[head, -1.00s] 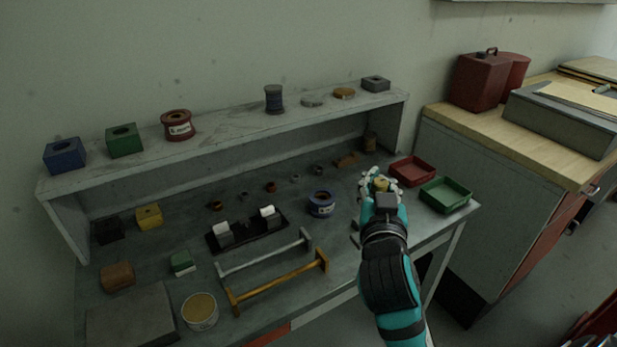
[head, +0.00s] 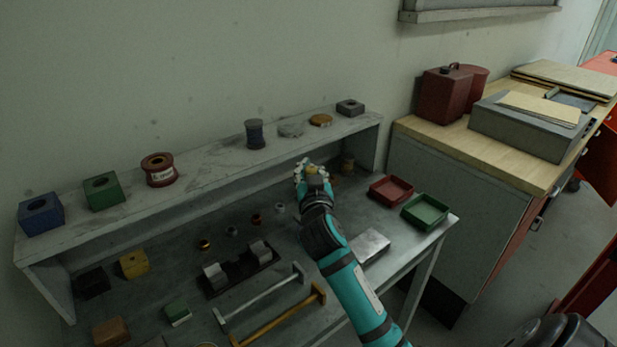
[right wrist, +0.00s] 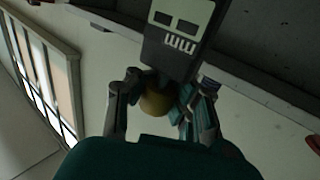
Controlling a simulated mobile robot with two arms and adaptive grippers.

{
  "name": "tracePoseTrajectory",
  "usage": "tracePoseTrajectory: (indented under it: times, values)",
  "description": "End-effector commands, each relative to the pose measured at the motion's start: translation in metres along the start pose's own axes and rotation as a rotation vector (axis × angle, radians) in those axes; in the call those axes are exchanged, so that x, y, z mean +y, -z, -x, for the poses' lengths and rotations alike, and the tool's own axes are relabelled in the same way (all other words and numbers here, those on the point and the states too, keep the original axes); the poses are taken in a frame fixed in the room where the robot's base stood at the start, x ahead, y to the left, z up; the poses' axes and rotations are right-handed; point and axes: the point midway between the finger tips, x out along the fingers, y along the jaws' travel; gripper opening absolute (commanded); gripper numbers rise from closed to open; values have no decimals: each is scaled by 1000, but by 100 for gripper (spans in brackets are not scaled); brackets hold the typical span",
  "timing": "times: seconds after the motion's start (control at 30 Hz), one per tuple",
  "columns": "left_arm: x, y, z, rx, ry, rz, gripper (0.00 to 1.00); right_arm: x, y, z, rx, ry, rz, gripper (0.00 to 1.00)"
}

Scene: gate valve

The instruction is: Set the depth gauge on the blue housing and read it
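A blue block (head: 40,215) with a round hole in its top, which looks like the housing, stands at the left end of the raised shelf. My right gripper (head: 312,170) is over the back of the bench, below the shelf's right part and far from the blue block. Its fingers close around a yellow-brown knob (right wrist: 155,103). A dark grey device with a white face (right wrist: 178,40), seemingly the depth gauge, shows just beyond the knob in the right wrist view. My left gripper is not in view.
Green (head: 103,191) and grey (head: 350,108) blocks and a red spool (head: 159,170) share the shelf. Red (head: 391,190) and green (head: 426,212) trays sit at the bench's right end. Two bar handles (head: 280,316) and a black holder (head: 238,270) occupy the middle.

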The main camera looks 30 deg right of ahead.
Motion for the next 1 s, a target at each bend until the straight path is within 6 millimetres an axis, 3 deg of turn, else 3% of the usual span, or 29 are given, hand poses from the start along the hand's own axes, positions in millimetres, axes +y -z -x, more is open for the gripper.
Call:
tracePoseTrajectory:
  times: [0.17,0.4,0.83,1.0]
  values:
    - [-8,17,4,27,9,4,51,0,-6,-8,0,-1,3,0]
    - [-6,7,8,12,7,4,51,-1,-35,-8,0,0,3,0]
    - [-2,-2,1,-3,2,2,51,-1,-42,-8,1,0,0,0]
    - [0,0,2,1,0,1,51,0,-41,-8,-1,-1,1,22]
